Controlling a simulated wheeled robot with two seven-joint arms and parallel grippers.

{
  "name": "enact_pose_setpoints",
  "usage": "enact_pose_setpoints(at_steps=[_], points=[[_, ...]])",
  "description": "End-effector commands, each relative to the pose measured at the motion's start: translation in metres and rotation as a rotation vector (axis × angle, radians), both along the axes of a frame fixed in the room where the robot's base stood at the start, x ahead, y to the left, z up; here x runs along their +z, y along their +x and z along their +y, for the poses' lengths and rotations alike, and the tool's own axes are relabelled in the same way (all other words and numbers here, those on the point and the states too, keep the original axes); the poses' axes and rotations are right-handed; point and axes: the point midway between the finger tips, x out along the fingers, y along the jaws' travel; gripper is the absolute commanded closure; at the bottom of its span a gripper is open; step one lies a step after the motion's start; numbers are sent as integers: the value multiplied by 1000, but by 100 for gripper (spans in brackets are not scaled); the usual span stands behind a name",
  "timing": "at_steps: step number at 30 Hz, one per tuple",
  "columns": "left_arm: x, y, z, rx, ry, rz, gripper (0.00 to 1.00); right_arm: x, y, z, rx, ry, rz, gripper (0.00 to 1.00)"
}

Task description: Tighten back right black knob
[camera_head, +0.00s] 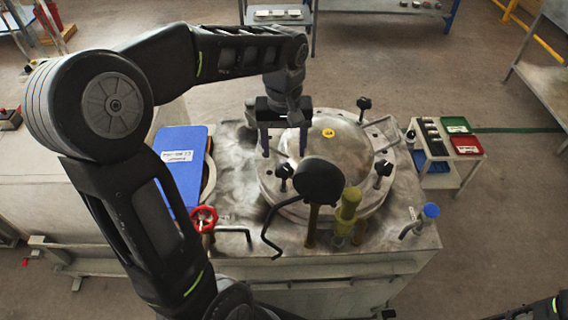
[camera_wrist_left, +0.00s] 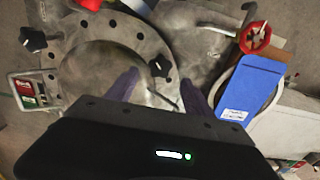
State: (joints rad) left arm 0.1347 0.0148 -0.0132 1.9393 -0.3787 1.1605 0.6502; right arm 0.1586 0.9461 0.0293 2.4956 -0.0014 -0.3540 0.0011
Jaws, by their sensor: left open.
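A round metal lid (camera_head: 335,150) sits on a worn metal machine top. The back right black knob (camera_head: 364,103) stands upright at the lid's far right edge. Other black knobs stand at its front right (camera_head: 383,168) and front left (camera_head: 285,172); these two also show in the wrist view at upper left (camera_wrist_left: 33,39) and centre (camera_wrist_left: 160,66). My left gripper (camera_head: 284,153) is open and empty, pointing down over the lid's left side, well left of the back right knob. The back left rim is hidden behind it. My right gripper is out of view.
A blue clipboard (camera_head: 181,165) and red valve wheel (camera_head: 203,218) are at left. A black round-headed part (camera_head: 319,181) and yellow-green fitting (camera_head: 347,205) rise at the front. A blue-capped tap (camera_head: 430,211) is at front right. A small cart (camera_head: 440,178) with bins stands right.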

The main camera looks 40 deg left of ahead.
Motion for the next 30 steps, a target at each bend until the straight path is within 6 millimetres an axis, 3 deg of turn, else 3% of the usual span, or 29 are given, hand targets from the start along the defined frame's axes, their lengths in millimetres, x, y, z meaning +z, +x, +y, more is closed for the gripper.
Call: enact_pose_setpoints(at_steps=[12, 23, 30], points=[[-59, -1, 0, 0, 0, 4, 39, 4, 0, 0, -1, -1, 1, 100], [-64, 0, 0, 0, -1, 1, 40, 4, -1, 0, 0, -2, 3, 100], [-64, 0, 0, 0, -1, 1, 60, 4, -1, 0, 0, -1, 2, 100]])
